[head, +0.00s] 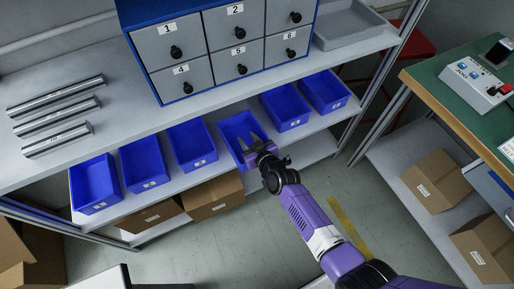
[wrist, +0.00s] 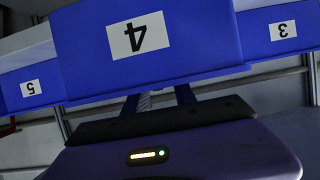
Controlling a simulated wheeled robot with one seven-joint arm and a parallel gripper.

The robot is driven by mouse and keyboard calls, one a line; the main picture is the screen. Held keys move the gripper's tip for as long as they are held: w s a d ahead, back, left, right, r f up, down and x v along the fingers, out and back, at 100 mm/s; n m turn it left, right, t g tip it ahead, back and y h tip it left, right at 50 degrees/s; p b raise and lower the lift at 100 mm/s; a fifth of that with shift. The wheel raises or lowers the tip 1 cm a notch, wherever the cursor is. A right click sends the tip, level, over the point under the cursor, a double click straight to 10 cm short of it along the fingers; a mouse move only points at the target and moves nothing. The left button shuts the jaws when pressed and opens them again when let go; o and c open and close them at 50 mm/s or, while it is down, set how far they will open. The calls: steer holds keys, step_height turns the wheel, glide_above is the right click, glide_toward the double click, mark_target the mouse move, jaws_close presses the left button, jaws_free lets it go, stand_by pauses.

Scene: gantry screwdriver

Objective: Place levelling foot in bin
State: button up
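No levelling foot can be made out in either view. A row of blue bins stands on the lower shelf in the head view. My gripper (head: 248,137) is at the fourth bin from the left (head: 231,124), with its fingers over the bin's front part. In the wrist view this bin (wrist: 195,40) carries an upside-down label 4. The fingers (wrist: 158,98) stand apart there, and their tips are hidden behind the bin's front. My gripper looks open, with nothing visible between the fingers.
Bin 5 (wrist: 30,75) and bin 3 (wrist: 280,42) flank it. Above is a shelf with a numbered drawer cabinet (head: 205,45), metal profiles (head: 55,120) and a grey tray (head: 345,25). Cardboard boxes (head: 213,193) sit below. A green-topped bench (head: 450,75) stands right.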

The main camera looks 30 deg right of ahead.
steer(key=p+v, duration=0.1)
steer(key=v, duration=1.1)
steer(key=shift+r+p, duration=0.2)
steer(key=shift+p, duration=0.2)
steer(key=shift+s, duration=0.15)
steer(key=s+f+v, duration=0.1)
steer(key=f+v, duration=0.1)
steer(key=v, duration=0.9)
steer(key=s+r+t, duration=0.1)
steer(key=s+r, duration=2)
steer(key=r, duration=0.1)
steer(key=shift+a, duration=0.3)
steer(key=shift+r, duration=0.1)
